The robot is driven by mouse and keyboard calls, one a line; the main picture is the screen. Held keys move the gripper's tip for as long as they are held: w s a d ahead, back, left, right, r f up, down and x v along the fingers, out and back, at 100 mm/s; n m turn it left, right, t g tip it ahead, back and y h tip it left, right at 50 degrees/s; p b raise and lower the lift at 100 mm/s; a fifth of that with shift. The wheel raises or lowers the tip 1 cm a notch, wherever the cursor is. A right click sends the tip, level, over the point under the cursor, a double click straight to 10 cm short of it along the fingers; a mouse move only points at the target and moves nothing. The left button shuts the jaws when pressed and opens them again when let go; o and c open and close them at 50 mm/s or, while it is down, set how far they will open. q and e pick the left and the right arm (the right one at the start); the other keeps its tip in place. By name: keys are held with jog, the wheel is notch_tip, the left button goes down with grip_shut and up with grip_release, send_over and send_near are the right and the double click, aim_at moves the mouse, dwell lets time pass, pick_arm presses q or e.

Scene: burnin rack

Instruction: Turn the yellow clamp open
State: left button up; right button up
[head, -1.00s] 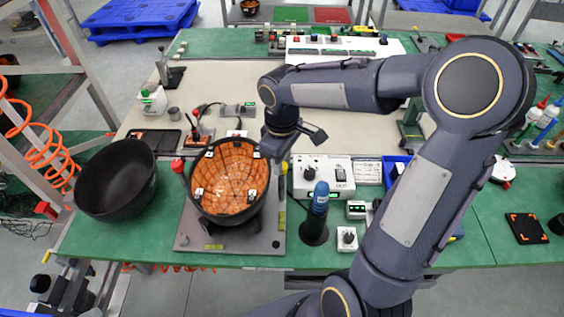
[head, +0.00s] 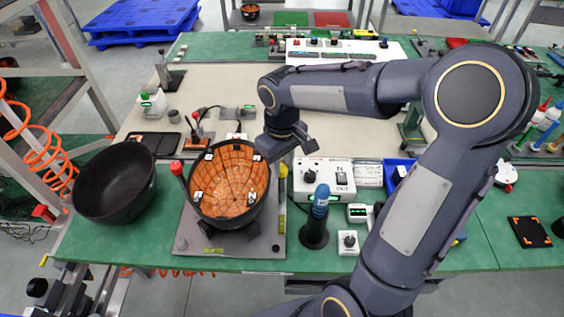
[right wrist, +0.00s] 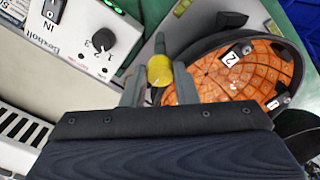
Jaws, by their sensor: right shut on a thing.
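The yellow clamp (head: 283,171) stands at the right edge of the dark bowl with the orange tiled inside (head: 231,180), on a grey base plate (head: 262,244). In the right wrist view its rounded yellow end (right wrist: 160,70) sits between my two fingers. My right gripper (right wrist: 157,78) is shut on it. In the head view the gripper (head: 283,152) comes down beside the bowl's upper right rim, and its fingertips are partly hidden. A red-topped clamp (head: 177,168) stands at the bowl's left side. My left gripper is not in view.
An empty black bowl (head: 114,183) stands at the left. A white box with a knob (head: 323,178) is close to the right of the gripper. A blue-topped tool in a black holder (head: 318,215) stands in front of that box.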

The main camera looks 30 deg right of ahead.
aim_at(282, 168)
jog(key=o, duration=1)
jog(key=shift+r, duration=0.1)
notch_tip(282, 168, up, 8)
jog(key=shift+f, duration=0.2)
jog(key=shift+s, duration=0.1)
